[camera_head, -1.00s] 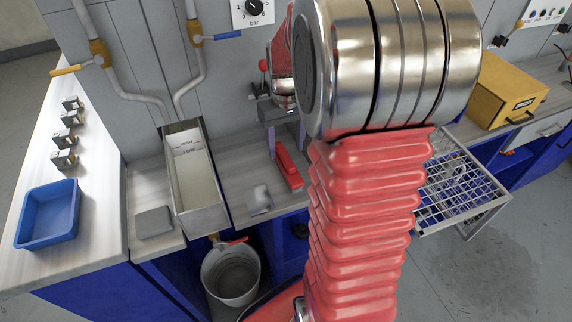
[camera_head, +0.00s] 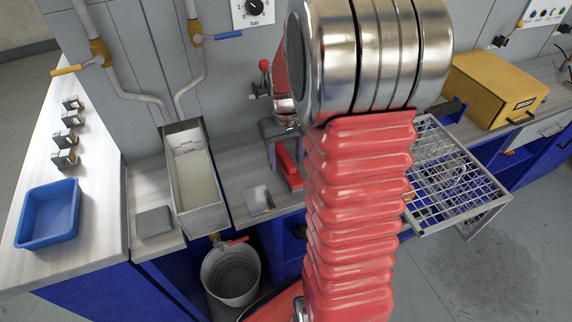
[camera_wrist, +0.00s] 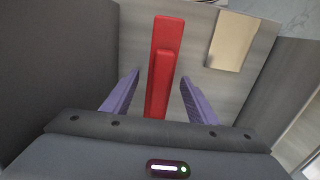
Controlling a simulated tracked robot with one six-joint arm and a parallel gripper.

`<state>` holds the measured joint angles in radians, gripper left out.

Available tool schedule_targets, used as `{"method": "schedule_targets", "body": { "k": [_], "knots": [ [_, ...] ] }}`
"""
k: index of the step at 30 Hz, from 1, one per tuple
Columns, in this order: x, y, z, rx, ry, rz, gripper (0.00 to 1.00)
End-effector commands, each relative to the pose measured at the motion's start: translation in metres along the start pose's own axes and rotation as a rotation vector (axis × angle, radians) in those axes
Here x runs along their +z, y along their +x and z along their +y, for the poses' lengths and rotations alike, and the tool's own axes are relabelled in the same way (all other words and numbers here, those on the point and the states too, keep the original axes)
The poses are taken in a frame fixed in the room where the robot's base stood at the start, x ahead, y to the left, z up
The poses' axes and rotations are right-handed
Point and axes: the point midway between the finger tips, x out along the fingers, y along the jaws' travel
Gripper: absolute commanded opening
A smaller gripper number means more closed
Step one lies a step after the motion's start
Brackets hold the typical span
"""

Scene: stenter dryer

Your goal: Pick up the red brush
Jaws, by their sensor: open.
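The red brush (camera_head: 289,170) lies on the grey wood-grain counter below the wall panel in the head view. In the wrist view the red brush (camera_wrist: 163,60) runs lengthwise between the purple fingers, with its near end hidden behind my gripper body. My gripper (camera_wrist: 160,76) is open, with one finger on each side of the brush and visible gaps between. In the head view my gripper (camera_head: 285,150) is partly hidden by my arm, just above and behind the brush. I cannot tell how high the fingertips are above the counter.
A pale flat piece (camera_head: 258,199) lies left of the brush; it also shows in the wrist view (camera_wrist: 233,41). A metal trough (camera_head: 206,219) stands further left, with a bucket (camera_head: 231,274) below. A wire rack (camera_head: 455,185) and yellow box (camera_head: 494,91) are to the right.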

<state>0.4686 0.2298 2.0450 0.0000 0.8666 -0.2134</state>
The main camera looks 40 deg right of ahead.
Motion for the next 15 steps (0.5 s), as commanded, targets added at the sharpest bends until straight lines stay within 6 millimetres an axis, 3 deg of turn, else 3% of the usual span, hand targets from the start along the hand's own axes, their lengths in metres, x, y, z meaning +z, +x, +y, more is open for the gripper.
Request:
{"method": "schedule_targets", "body": {
  "k": [6, 15],
  "knots": [
    [0.0000, -0.0002, 0.0001, 0.000, 0.000, 0.000, 0.53],
    [0.0000, -0.0002, 0.0000, 0.000, 0.000, 0.000, 0.32]
  ]
}}
